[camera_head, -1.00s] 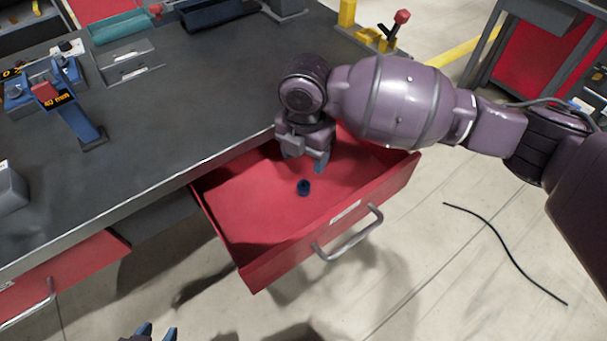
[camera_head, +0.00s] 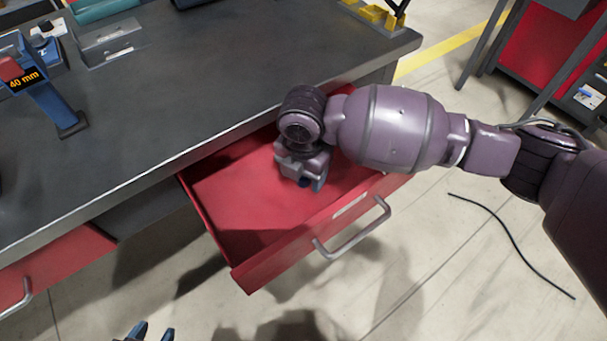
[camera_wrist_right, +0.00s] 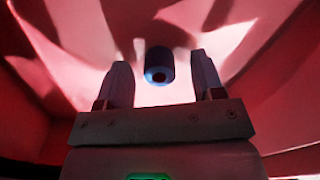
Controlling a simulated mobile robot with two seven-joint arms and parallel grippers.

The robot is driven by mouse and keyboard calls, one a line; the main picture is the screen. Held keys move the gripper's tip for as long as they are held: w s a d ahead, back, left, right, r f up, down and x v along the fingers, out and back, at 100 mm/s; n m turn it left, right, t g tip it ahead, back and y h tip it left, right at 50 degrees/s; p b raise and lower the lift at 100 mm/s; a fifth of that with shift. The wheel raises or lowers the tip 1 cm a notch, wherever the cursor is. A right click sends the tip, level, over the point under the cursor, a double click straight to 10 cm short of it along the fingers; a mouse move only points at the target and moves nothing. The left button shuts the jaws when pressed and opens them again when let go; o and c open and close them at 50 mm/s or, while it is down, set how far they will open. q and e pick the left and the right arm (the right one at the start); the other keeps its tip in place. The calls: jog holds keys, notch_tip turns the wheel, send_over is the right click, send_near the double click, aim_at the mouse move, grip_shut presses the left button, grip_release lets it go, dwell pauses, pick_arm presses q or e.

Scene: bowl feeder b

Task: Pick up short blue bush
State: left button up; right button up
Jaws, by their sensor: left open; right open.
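The short blue bush (camera_wrist_right: 159,58) is a small blue ring-shaped cylinder with a dark hole, lying in the open red drawer (camera_head: 225,205). In the right wrist view it lies between the two fingertips of my right gripper (camera_wrist_right: 162,78), with a gap on both sides. In the head view, my right gripper (camera_head: 302,180) is low inside the drawer, and only a dark blue bit of the bush shows beside its fingers. My right gripper is open and empty. My left gripper (camera_head: 152,333) is open at the bottom edge, below and left of the drawer.
The drawer's front wall with a metal handle (camera_head: 352,232) stands close in front of my right gripper. The dark workbench top (camera_head: 200,90) overhangs behind it. A blue gauge marked 40 mm (camera_head: 45,95) stands on the bench at left. The drawer's left part is empty.

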jog(key=shift+f, duration=0.45)
jog(key=shift+r, duration=0.2)
jog(key=c, duration=1)
